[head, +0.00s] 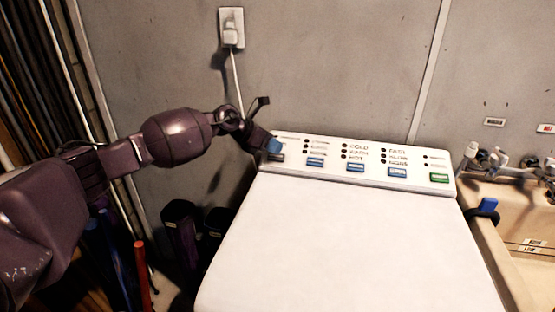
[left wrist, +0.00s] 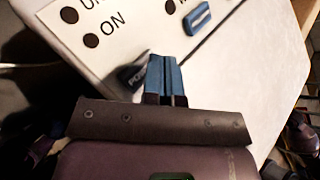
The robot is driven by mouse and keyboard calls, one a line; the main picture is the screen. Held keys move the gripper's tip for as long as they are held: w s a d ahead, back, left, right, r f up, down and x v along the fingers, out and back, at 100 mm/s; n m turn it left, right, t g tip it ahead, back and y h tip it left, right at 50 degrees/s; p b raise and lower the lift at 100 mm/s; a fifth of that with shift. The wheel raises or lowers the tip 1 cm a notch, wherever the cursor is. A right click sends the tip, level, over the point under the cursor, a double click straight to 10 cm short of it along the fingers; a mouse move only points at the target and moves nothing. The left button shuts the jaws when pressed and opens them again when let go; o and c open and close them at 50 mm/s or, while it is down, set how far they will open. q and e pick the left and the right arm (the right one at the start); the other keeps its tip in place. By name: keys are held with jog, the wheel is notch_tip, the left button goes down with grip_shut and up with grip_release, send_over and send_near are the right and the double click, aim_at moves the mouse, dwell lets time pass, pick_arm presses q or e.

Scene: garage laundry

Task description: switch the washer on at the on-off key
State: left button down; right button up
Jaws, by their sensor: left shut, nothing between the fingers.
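The white washer (head: 350,240) has a sloped control panel (head: 412,178) along its back edge. The on-off key is a dark key (head: 276,158) at the panel's left end. In the left wrist view this key (left wrist: 132,77) shows beside my fingers, its lettering partly hidden. The lamp dot (left wrist: 91,41) beside "ON" looks dark. My left gripper (head: 274,146) is shut and empty, its blue fingertips at the key. The fingertips (left wrist: 163,62) overlap the key's right edge in the left wrist view. I cannot tell whether they touch it. My right gripper is not in view.
Several blue keys (head: 315,162) and a green key (head: 439,178) line the panel. A wall outlet (head: 231,28) with a plugged cord is behind. A sink with a faucet (head: 490,158) stands at right. The washer's lid is clear.

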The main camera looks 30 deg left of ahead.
pick_arm(q)
jog(key=shift+r, duration=0.15)
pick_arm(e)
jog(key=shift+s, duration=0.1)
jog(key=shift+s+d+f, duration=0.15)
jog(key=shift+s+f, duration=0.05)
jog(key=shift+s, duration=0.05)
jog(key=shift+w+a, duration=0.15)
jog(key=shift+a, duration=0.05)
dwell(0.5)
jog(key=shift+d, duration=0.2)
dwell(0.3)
pick_arm(q)
jog(key=shift+w+f, duration=0.1)
jog(key=shift+f, duration=0.35)
jog(key=shift+w, duration=0.1)
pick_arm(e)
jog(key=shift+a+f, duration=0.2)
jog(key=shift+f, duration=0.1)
